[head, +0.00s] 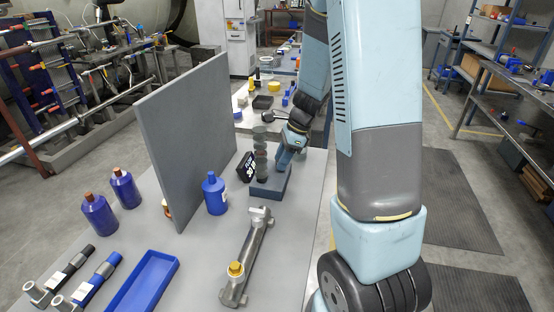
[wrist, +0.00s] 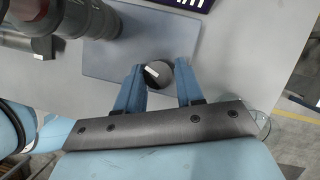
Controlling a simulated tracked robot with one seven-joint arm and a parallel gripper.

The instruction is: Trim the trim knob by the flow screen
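The trim knob (wrist: 158,74) is a dark round knob with a white mark, at the near edge of a blue-grey base block in the wrist view. My gripper (wrist: 160,78) has one blue finger on each side of it, and the knob fills the gap between the fingertips. In the head view my gripper (head: 284,163) points down at the base block (head: 268,190), and the knob is hidden there. The flow screen (head: 246,167) is a dark tilted display with pale digits, left of the gripper; its edge shows in the wrist view (wrist: 202,3).
A dark banded column (head: 260,152) stands on the block close to my gripper. A tall grey panel (head: 188,140) and a blue bottle (head: 214,194) are to the left. A metal pipe piece (head: 246,255) and a blue tray (head: 145,282) lie in front.

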